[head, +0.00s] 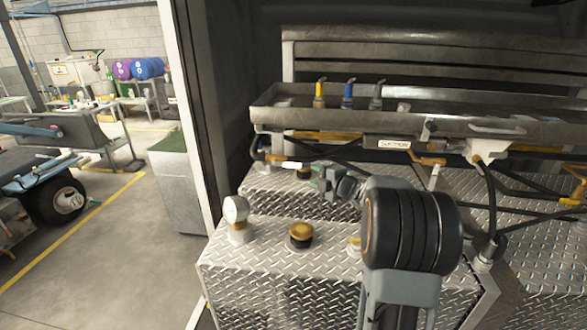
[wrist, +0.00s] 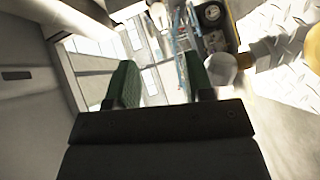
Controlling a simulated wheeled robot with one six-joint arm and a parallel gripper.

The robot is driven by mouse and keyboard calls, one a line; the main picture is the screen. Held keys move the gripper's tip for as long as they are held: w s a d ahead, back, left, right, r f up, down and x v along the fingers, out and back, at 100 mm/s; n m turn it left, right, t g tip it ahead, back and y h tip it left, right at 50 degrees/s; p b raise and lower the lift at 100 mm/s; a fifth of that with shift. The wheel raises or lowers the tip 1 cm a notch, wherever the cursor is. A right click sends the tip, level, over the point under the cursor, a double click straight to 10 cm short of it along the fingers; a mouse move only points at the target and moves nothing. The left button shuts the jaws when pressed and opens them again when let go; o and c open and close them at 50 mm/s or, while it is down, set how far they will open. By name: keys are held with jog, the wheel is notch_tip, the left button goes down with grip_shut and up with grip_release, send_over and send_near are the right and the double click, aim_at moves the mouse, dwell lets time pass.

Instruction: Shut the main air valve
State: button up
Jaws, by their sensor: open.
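My gripper (head: 322,179) is in front of the tray's underside in the head view, just above the diamond-plate boxes. In the wrist view its two green-padded fingers (wrist: 160,80) stand apart with nothing between them. A yellow-orange lever-like handle (head: 430,161) sits below the metal tray, right of my gripper and apart from it. Another orange piece (head: 578,192) shows at the right edge. I cannot tell which of these, if either, is the main air valve. My arm hides part of the area below the tray.
The long metal tray (head: 275,117) holds yellow, blue and grey nozzles. Black hoses (head: 490,200) hang at right. A white-topped round fitting (head: 236,212) and a yellow-black cap (head: 300,235) stand on the near diamond-plate box (head: 250,275). A door post is at left; open floor lies beyond.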

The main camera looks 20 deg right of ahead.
aim_at(295, 166)
jog(key=p+x, duration=0.2)
jog(key=x, duration=1)
jog(key=shift+w+a, duration=0.1)
jog(key=shift+w, duration=0.05)
grip_shut()
